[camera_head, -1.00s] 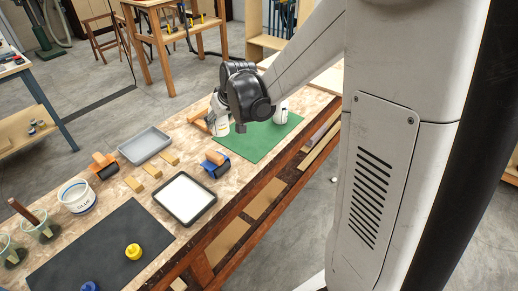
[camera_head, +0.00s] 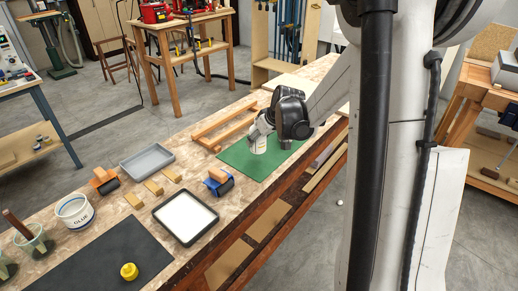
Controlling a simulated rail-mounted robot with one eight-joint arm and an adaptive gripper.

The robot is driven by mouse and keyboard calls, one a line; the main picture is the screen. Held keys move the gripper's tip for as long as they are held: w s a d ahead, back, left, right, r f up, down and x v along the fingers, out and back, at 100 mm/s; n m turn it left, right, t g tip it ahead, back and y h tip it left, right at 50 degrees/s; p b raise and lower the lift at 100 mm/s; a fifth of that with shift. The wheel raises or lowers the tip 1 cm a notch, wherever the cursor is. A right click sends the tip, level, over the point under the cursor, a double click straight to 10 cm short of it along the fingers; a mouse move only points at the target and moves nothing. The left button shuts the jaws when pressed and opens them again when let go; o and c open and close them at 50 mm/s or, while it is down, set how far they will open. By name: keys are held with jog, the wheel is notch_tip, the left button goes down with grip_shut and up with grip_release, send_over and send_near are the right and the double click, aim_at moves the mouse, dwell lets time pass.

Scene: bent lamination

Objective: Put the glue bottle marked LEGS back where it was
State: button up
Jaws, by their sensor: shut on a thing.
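My gripper (camera_head: 259,137) is at the far part of the workbench, over the left side of the green mat (camera_head: 236,158). It is shut on a white bottle (camera_head: 258,146), which looks upright. The bottle's marking is too small to read, and I cannot tell whether its base touches the mat. My dark wrist hides part of the mat to the right of it.
The workbench (camera_head: 110,215) holds a wooden frame (camera_head: 215,132), a grey tray (camera_head: 147,159), a white-filled tray (camera_head: 186,217), rollers, wooden blocks and a GLUE tub (camera_head: 75,211). A yellow object (camera_head: 129,271) sits on the dark mat (camera_head: 95,262).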

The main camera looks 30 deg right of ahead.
jog(key=shift+d+f, duration=0.15)
jog(key=shift+f, duration=1.9)
jog(key=shift+f+b, duration=0.1)
jog(key=shift+b, duration=0.2)
jog(key=shift+f, duration=0.15)
jog(key=o, duration=1.4)
jog(key=shift+o, duration=0.2)
